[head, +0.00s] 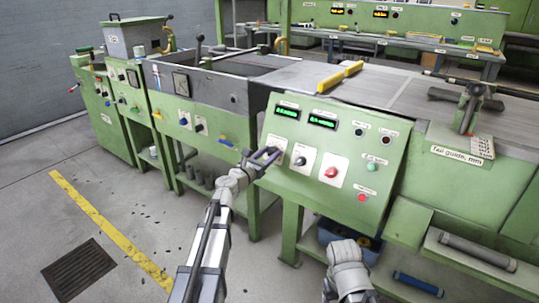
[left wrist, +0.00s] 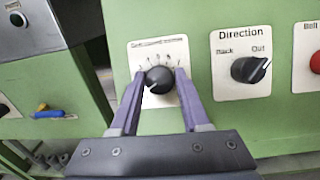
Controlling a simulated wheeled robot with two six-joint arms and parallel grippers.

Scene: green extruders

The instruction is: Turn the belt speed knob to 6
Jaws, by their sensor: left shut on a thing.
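The belt speed knob (left wrist: 159,80) is a round black knob on a white dial plate (left wrist: 178,52) with small printed numbers around its top. Its pale pointer mark seems to face the lower left, but the numbers are too small to read surely. My left gripper (left wrist: 159,82) is shut on the knob, with one purple-grey finger on each side. In the head view my left gripper (head: 271,156) reaches the left dial of the sloped green panel (head: 330,110) and hides most of it.
The black direction knob (left wrist: 250,69) sits just right of the dial, its mark towards "Out". Beyond it is a red button (head: 331,172). Two green displays (head: 321,120) are above. A blue bin (head: 340,236) stands under the panel. Open floor lies at left.

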